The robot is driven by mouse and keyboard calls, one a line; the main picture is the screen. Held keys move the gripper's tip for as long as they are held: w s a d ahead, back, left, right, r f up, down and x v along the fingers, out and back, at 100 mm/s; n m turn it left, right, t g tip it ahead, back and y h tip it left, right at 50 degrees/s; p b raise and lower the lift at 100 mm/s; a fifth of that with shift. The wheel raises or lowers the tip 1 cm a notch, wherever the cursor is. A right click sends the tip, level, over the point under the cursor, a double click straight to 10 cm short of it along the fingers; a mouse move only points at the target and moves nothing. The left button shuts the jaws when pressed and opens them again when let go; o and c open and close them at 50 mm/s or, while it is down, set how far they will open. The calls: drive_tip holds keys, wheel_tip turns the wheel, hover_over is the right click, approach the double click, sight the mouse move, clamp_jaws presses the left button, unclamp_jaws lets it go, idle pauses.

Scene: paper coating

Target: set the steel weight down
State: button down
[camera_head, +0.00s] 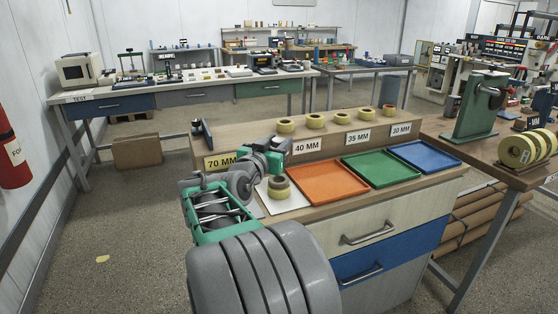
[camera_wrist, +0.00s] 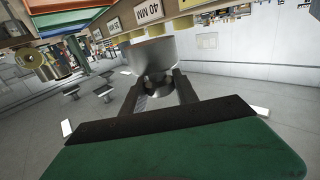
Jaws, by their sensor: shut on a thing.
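The steel weight (camera_wrist: 150,52) is a short grey metal cylinder at the fingertips in the wrist view. My gripper (camera_wrist: 156,82) is shut on it, with one dark finger on either side. In the head view my gripper (camera_head: 281,147) is in front of the bench's raised back ledge, near the 40 MM label; the weight cannot be clearly made out there. Below it, a yellow tape roll (camera_head: 279,191) sits on a white plate (camera_head: 268,207), partly hidden by my arm. A roll also shows in the wrist view (camera_wrist: 29,58).
An orange tray (camera_head: 328,184), a green tray (camera_head: 381,167) and a blue tray (camera_head: 424,156) lie in a row to the right, empty. Several tape rolls stand on the back ledge (camera_head: 241,145), behind size labels. A green machine (camera_head: 482,108) stands further right.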

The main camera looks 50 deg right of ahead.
drive_tip(key=shift+w+d+f, duration=0.3)
drive_tip(key=shift+d+f, duration=0.25)
drive_tip(key=shift+f, duration=0.1)
drive_tip(key=shift+w+d+f, duration=0.3)
drive_tip(key=shift+d+f, duration=0.2)
drive_tip(key=shift+f, duration=0.1)
wheel_tip(320, 180, down, 3)
drive_tip(key=shift+w+d+f+b, duration=0.1)
drive_tip(key=shift+f+b, duration=0.05)
drive_tip(key=shift+b, duration=0.2)
drive_tip(key=shift+f+b, duration=0.6)
drive_tip(key=shift+b, duration=0.25)
drive_tip(key=c, duration=0.9)
unclamp_jaws()
drive_tip(key=shift+f, duration=0.1)
drive_tip(key=shift+c, duration=0.2)
